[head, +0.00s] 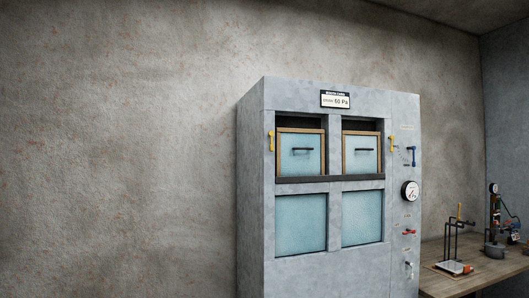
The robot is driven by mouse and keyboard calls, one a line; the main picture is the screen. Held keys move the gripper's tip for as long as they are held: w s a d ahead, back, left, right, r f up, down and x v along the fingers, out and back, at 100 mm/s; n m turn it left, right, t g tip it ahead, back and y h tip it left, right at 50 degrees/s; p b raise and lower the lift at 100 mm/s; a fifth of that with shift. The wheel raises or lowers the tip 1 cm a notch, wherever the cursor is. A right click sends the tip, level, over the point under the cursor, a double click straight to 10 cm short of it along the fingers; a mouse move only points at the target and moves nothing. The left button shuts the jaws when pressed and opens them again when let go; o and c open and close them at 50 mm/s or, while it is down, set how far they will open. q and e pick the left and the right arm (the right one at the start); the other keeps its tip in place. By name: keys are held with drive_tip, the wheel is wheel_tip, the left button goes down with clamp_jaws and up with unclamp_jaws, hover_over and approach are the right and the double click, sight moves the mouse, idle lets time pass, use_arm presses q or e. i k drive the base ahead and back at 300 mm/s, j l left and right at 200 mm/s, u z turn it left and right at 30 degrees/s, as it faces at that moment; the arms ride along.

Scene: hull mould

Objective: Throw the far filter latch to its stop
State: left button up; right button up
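A grey cabinet (251,190) stands against the wall right of centre. Two wood-framed filter panels with dark handles sit in its upper openings, the left filter (301,165) and the right filter (361,165). A yellow latch (271,141) is beside the left filter, and another yellow latch (391,144) is beside the right filter. Both latches look roughly upright. Which one the task calls far, I cannot tell. Neither of my grippers is in view.
A label (335,99) sits on top. A wooden bench (490,272) with several tools and fittings stands at right.

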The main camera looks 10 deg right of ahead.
sight(270, 133)
drive_tip(key=i+j+z, duration=0.25)
drive_tip(key=i+z, duration=0.2)
drive_tip(key=i+j+z, duration=0.4)
drive_tip(key=i, duration=0.15)
